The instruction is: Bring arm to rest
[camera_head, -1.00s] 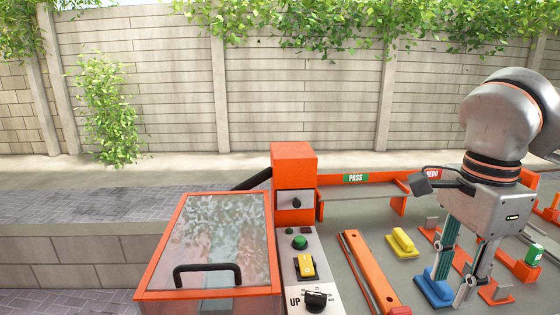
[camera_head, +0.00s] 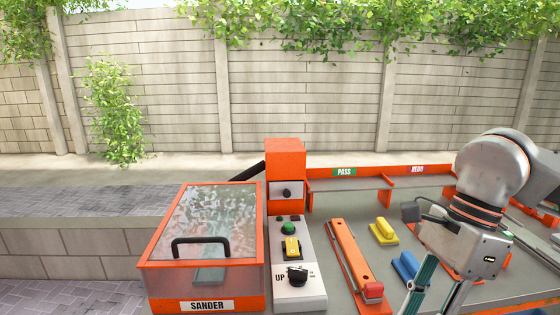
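My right arm comes in from the right side, and its gripper (camera_head: 425,295) hangs low near the bottom edge. A teal, slatted strip shows at its left finger. The fingertips are at or below the frame edge, so I cannot tell whether it is open or shut or holds anything. A blue handled block (camera_head: 407,266) lies on the bench (camera_head: 356,211) just left of the gripper. A yellow handled block (camera_head: 383,231) lies farther back. My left gripper is not in view.
The orange sander (camera_head: 207,305) with a clear lid and black handle stands left. Its control panel (camera_head: 299,290) has a green button, yellow switch and black knob. An orange bar (camera_head: 350,262) lies mid-bench. PASS (camera_head: 344,172) and REDO (camera_head: 417,169) signs mark the back.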

